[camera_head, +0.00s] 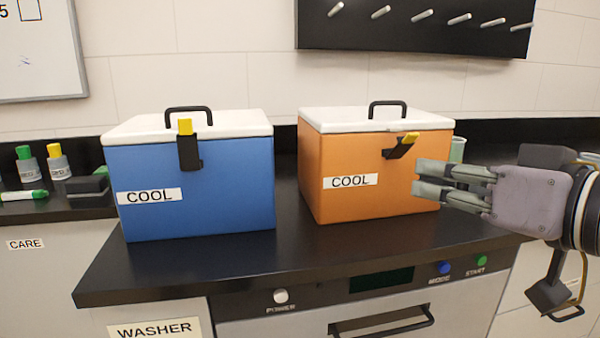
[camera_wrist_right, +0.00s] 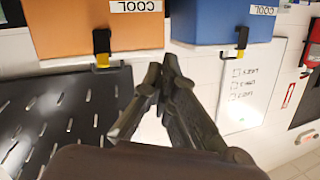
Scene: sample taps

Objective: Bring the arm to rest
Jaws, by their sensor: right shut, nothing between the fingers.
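My right gripper (camera_head: 420,180) comes in from the right in the head view, in front of the right part of the orange cooler (camera_head: 350,200). Its fingers are together and hold nothing. In the right wrist view, the gripper (camera_wrist_right: 162,75) shows its closed fingers pointing toward the gap between the orange cooler (camera_wrist_right: 75,25) and the blue cooler (camera_wrist_right: 205,22). The blue cooler also stands on the left in the head view (camera_head: 200,215). I cannot tell whether the fingers touch the orange cooler. My left gripper is not in view.
Both coolers, lids down, stand on the black counter (camera_head: 290,245) above a washer panel (camera_head: 320,290). A black peg board (camera_head: 415,25) hangs on the wall.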

